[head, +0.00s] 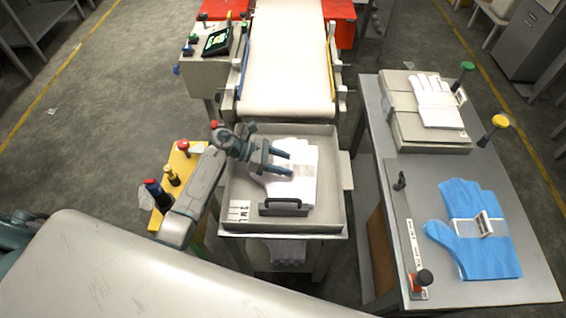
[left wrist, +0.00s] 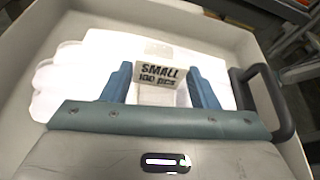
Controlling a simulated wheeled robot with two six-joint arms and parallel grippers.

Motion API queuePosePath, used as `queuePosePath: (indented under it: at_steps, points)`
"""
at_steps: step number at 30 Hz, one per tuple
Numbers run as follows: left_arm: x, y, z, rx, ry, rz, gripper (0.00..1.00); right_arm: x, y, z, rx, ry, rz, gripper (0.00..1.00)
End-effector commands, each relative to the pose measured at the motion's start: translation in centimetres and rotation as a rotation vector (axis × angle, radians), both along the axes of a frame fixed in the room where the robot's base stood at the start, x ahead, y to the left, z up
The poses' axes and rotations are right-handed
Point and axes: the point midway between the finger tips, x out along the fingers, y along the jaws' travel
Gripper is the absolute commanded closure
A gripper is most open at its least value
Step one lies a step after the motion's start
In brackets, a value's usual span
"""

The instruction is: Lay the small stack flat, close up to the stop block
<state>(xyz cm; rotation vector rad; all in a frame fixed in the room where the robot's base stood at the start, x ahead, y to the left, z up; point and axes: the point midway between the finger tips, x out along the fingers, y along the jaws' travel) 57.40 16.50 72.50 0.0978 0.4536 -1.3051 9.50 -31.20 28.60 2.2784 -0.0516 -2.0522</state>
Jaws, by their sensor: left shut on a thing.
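The small stack (head: 303,190) is a pile of white gloves with a paper band, inside the shallow grey tray (head: 234,190). In the left wrist view its label (left wrist: 160,74) reads "SMALL 100 PCS", and the white gloves (left wrist: 75,80) spread out to the left. My left gripper (head: 289,164) reaches in from the left and is shut on the stack at its band. The stop block (head: 283,208), with a dark handle, stands at the tray's front, close to the stack's near edge. Whether they touch, or the stack rests fully on the tray, I cannot tell. My right gripper is not in view.
A white conveyor belt (head: 287,60) ends behind the tray. On the right table, a blue glove stack (head: 465,215) lies in front and a white glove stack (head: 436,103) sits on a box behind. A yellow stand (head: 178,185) with knobs is left of the tray.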

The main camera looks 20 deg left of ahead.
Motion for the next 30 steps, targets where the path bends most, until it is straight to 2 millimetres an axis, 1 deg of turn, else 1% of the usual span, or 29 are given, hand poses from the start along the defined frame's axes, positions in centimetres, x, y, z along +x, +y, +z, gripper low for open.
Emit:
queuePosePath:
  at_steps: [3, 8, 9, 11, 12, 20, 23, 26, 30]
  points:
    - [0.0, 0.0, -0.8, -0.001, 0.000, 0.000, 0.78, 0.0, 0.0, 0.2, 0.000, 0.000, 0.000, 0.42]
    - [0.0, 0.0, -0.9, -0.001, -0.001, 0.000, 0.78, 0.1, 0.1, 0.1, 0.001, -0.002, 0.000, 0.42]
    - [0.0, 0.0, -0.9, 0.000, -0.001, 0.000, 0.44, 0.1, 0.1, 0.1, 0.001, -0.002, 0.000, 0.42]
    - [0.0, 0.0, -0.9, 0.000, -0.001, 0.000, 0.33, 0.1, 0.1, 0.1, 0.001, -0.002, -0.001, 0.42]
    - [0.0, 0.0, -0.9, 0.000, -0.001, 0.000, 0.25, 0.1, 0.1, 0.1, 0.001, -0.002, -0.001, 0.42]
    - [0.0, 0.0, -0.9, 0.000, -0.001, 0.000, 0.24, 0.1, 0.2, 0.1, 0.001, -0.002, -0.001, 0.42]
    - [-0.1, 0.5, -0.8, 0.002, -0.002, 0.000, 0.24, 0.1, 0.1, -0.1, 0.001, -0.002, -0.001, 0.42]
    - [-0.4, 1.7, -0.5, 0.004, -0.002, 0.001, 0.24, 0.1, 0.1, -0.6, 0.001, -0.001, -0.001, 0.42]
    - [-0.8, 4.1, 0.4, 0.005, -0.001, 0.000, 0.24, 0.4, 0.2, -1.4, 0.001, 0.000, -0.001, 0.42]
